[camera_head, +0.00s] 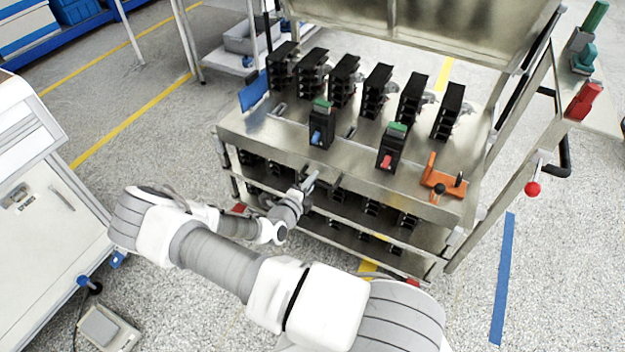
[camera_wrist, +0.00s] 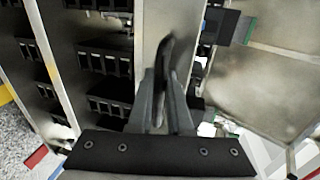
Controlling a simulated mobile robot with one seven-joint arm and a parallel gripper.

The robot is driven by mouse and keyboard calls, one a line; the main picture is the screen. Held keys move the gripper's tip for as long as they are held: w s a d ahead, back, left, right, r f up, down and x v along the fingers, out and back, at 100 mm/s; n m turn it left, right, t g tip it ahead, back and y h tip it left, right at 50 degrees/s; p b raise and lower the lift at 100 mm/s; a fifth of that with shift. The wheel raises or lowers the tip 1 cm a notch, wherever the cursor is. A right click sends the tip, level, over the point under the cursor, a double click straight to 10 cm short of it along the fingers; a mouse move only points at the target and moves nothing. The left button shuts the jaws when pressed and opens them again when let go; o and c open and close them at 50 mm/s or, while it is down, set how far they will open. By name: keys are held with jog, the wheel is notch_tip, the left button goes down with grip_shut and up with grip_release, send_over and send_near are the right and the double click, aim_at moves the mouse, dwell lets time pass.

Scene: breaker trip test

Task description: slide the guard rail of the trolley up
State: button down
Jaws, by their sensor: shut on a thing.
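The trolley (camera_head: 263,131) is a steel cart with a top deck and lower shelves. Its guard rail seems to be the thin metal bar (camera_head: 355,223) along the front of the lower shelves. My gripper (camera_head: 312,181) is at the trolley's front, just below the top deck's edge. In the wrist view my gripper (camera_wrist: 167,80) has its fingers close together on a narrow dark piece (camera_wrist: 163,55), which seems to belong to the guard rail. The fingers hide much of it, and the grip is small in the head view.
Several black breakers (camera_head: 375,92) stand on the deck, with a blue-switch unit (camera_head: 321,128), a red-switch unit (camera_head: 391,150) and an orange tool (camera_head: 443,180) nearer the front. A white cabinet (camera_head: 35,220) stands left. Open floor lies between cabinet and trolley.

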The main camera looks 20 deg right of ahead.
jog(key=shift+r, duration=0.3)
jog(key=c, duration=0.8)
grip_release()
jog(key=shift+c, duration=0.2)
jog(key=p+v, duration=0.3)
jog(key=v, duration=1.4)
jog(key=shift+a, duration=0.25)
